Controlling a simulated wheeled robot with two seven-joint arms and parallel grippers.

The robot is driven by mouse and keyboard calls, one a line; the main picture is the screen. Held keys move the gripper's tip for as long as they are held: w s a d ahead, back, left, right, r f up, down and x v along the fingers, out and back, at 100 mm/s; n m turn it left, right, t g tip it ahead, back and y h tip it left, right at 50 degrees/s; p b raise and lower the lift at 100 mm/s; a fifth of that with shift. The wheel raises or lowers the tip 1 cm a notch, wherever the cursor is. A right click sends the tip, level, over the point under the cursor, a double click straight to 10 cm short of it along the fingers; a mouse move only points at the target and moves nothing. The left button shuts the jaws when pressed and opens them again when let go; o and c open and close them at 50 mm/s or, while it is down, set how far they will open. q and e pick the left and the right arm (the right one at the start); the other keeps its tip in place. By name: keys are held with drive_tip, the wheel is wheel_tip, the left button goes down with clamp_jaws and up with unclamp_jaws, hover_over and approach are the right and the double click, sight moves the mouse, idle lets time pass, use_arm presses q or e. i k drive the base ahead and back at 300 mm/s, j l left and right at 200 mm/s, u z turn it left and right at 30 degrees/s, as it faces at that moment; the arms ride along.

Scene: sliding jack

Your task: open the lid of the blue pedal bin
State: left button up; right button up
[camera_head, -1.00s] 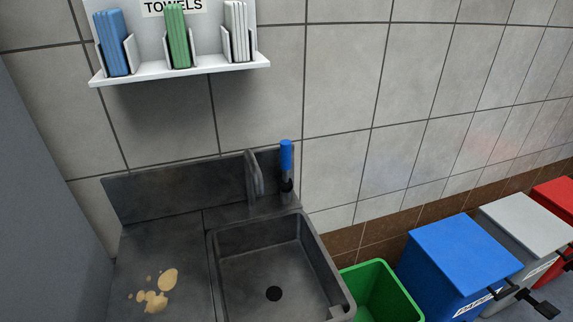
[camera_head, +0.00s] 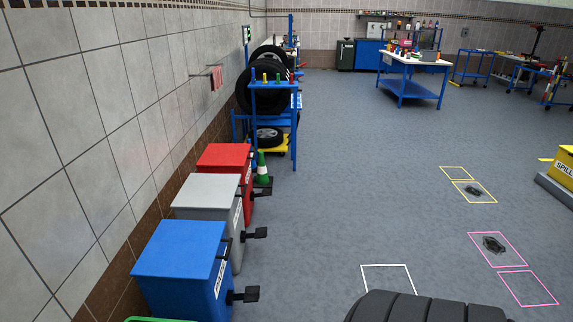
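The blue pedal bin (camera_head: 183,270) stands against the tiled wall at the lower left, nearest of a row of bins. Its flat blue lid (camera_head: 180,249) is shut. A white label with dark lettering is on its right face. Its black pedal (camera_head: 245,295) sticks out to the right, low over the floor. Neither of my grippers shows in the head view.
A grey bin (camera_head: 207,198) and a red bin (camera_head: 225,162) stand behind the blue one. A green-and-white cone (camera_head: 262,168) and a tyre rack lie beyond. A dark tyre (camera_head: 425,307) is at the bottom edge. The floor (camera_head: 330,215) right of the bins is clear.

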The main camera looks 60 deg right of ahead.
sight(177, 249)
drive_tip(key=z, duration=1.45)
drive_tip(key=i+l, duration=0.1)
drive_tip(key=u, duration=0.05)
